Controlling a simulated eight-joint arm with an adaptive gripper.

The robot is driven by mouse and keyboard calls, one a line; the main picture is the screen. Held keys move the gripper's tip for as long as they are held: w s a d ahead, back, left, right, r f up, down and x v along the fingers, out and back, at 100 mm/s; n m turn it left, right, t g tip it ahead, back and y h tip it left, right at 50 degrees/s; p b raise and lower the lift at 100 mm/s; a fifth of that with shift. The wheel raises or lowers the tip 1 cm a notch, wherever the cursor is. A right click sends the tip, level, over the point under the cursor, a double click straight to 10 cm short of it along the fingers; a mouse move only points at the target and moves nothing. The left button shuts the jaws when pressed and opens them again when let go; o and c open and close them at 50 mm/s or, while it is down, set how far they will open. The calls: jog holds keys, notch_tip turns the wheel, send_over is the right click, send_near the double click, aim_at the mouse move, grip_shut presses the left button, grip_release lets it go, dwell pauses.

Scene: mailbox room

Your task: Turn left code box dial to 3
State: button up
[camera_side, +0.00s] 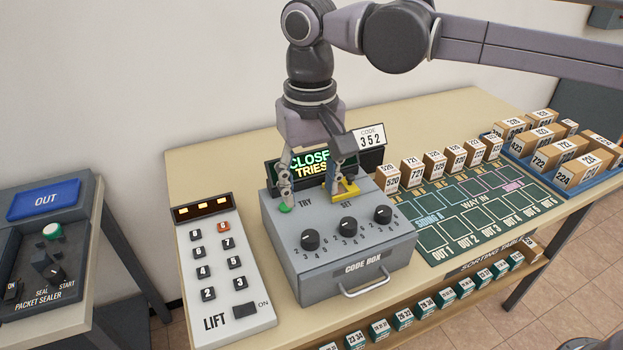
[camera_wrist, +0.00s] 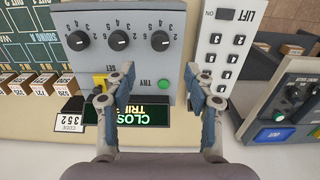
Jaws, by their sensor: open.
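The grey code box (camera_side: 345,272) sits on the table with three black dials in a row on its sloped face. The left dial (camera_side: 311,240) is nearest the lift panel; in the upside-down wrist view it is the rightmost dial (camera_wrist: 160,41). The number it points to is too small to read. The middle dial (camera_side: 348,227) and right dial (camera_side: 383,214) stand beside it. My gripper (camera_side: 311,192) points down over the TRY/SET strip, behind the dials, fingers spread wide and empty. In the wrist view, its fingertips (camera_wrist: 159,74) are apart from the left dial.
A green TRY button (camera_side: 286,208) and yellow SET switch (camera_side: 344,190) lie close to my fingers. A lit display (camera_side: 305,162) and a code card reading 352 (camera_side: 370,137) stand behind. The lift panel (camera_side: 222,265) is left; the sorting board (camera_side: 470,210) with boxes is right.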

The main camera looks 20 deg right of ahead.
aim_at(310, 235)
notch_tip(310, 235, down, 11)
jog(key=shift+r, duration=0.1)
dwell(0.5)
grip_shut()
